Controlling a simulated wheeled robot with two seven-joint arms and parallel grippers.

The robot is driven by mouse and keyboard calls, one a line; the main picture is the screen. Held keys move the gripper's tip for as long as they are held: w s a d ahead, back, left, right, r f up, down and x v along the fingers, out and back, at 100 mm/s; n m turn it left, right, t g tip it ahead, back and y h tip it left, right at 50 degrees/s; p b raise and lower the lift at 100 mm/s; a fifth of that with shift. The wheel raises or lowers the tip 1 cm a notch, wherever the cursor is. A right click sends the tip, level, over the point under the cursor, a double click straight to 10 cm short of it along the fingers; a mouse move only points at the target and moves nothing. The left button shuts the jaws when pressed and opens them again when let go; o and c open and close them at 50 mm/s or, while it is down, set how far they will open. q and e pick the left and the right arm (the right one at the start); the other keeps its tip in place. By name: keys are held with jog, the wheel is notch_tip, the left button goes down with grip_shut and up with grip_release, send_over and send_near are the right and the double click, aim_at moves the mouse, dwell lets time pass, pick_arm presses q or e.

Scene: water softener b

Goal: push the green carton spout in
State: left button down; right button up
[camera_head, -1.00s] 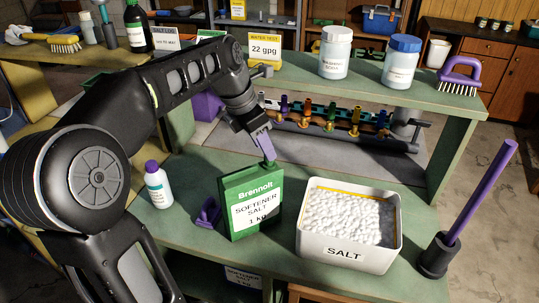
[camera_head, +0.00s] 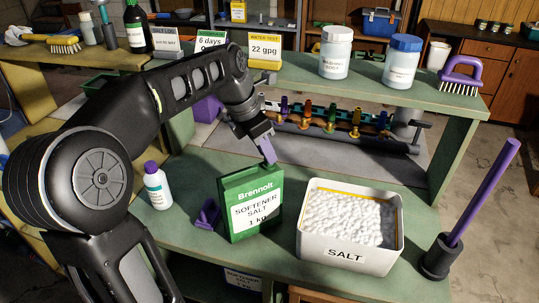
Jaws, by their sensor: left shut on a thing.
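The green softener salt carton (camera_head: 238,200) stands upright on the green bench, left of the white salt tub. My left gripper (camera_head: 268,157) reaches down from above to the carton's top right corner, its pale purple fingers shut at the spout there. The spout is hidden by the fingers, so I cannot tell how far out it stands. My right gripper is not in view.
The white salt tub (camera_head: 345,255) stands close right of the carton. A purple scoop-like piece (camera_head: 208,213) and a white bottle with a purple cap (camera_head: 157,187) are to its left. A purple rod (camera_head: 484,190) stands in a black holder at the right.

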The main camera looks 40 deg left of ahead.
pick_arm(q)
jog(key=shift+f, duration=0.45)
dwell(0.4)
jog(key=c, duration=1.1)
grip_release()
jog(key=shift+c, duration=0.2)
jog(key=shift+r, duration=0.1)
jog(key=b+v, duration=0.1)
jog(key=v, duration=0.6)
jog(key=shift+r, duration=0.3)
jog(key=shift+s, duration=0.15)
